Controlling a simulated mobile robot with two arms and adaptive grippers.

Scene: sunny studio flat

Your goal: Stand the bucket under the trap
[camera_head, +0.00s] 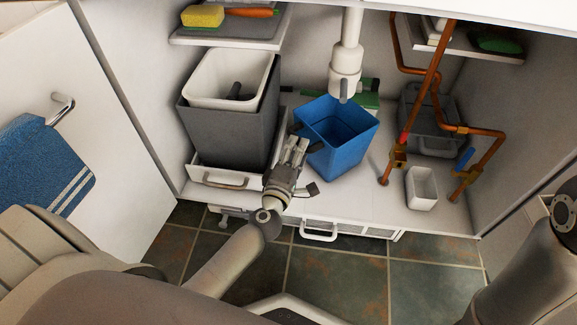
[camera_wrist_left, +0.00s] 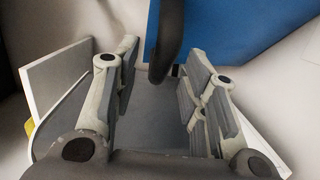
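The blue square bucket (camera_head: 345,158) stands on the cabinet floor, its open top facing up. The white trap (camera_head: 345,60) hangs from above, and its lower end overlaps the bucket's back rim in the head view; I cannot tell if it is directly over the bucket. My left gripper (camera_head: 295,146) is at the bucket's left side. In the left wrist view its fingers (camera_wrist_left: 165,85) are apart, with a dark curved bar (camera_wrist_left: 170,40) between or beyond them, in front of the blue bucket wall (camera_wrist_left: 235,30). Contact is unclear. My right gripper is out of view.
A grey bin (camera_head: 222,135) with a white liner stands close left on a pull-out tray (camera_head: 207,176). Copper pipes (camera_head: 436,80), a small white container (camera_head: 422,188) and a dark grey crate (camera_head: 430,125) are to the right. A shelf (camera_head: 215,40) hangs above the bin.

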